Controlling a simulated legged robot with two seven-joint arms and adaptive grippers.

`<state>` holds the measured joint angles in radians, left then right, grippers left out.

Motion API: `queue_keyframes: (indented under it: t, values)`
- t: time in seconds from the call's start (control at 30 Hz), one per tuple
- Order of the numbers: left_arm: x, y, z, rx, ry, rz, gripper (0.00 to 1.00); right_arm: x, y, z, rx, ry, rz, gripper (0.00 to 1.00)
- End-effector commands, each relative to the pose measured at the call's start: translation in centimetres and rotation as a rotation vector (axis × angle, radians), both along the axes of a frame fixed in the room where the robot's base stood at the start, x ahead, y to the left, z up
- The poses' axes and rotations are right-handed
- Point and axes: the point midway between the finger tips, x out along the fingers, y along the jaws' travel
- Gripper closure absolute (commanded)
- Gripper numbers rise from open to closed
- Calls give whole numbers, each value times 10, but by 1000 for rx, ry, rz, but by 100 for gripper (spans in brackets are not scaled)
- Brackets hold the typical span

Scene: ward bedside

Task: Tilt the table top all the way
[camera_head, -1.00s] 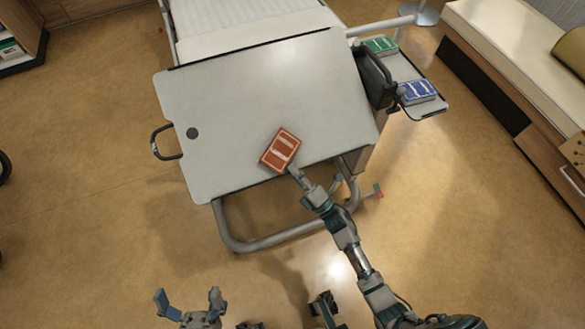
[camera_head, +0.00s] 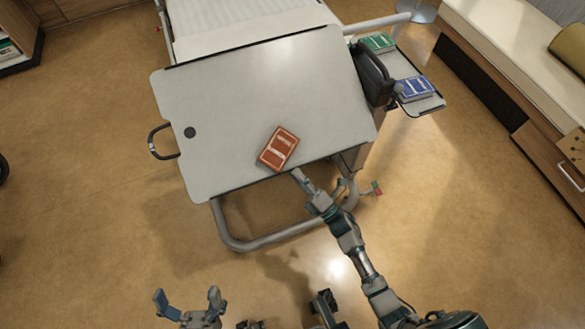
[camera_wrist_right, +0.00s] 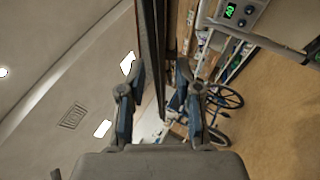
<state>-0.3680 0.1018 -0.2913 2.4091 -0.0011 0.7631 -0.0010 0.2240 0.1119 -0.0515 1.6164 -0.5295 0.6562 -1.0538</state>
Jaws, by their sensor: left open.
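The pale grey table top (camera_head: 250,90) lies over the foot of the bed, its near edge facing me. A red book (camera_head: 278,147) lies on it close to that edge. My right gripper (camera_head: 298,175) is at the near edge, just below the red book. In the right wrist view, its two fingers (camera_wrist_right: 160,70) stand apart, with a dark narrow edge running between them. I cannot tell whether they press on it. My left gripper (camera_head: 187,298) is open and empty at the bottom, well away from the table.
A side tray (camera_head: 431,104) at the right holds a green book (camera_head: 378,42) and a blue book (camera_head: 413,88). A black loop handle (camera_head: 152,143) sticks out at the left of the table. A padded bench (camera_head: 515,60) stands at the right.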

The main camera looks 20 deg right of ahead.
Motion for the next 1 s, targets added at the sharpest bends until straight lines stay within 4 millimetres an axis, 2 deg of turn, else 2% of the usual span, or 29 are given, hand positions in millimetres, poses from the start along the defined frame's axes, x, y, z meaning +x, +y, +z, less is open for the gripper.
queue_keyframes:
  t: [0.2,0.4,0.6,1.0]
  values:
    - [0,0,0,1,1,-1,0,-39,-21,-26,-1,4,-1,67]
    - [1,0,0,1,1,-1,0,-64,-34,-41,-1,3,-1,67]
    - [1,0,0,1,1,-1,0,-72,-38,-45,0,1,0,67]
    - [2,0,-2,2,3,0,0,-72,-38,-45,-1,1,-1,67]
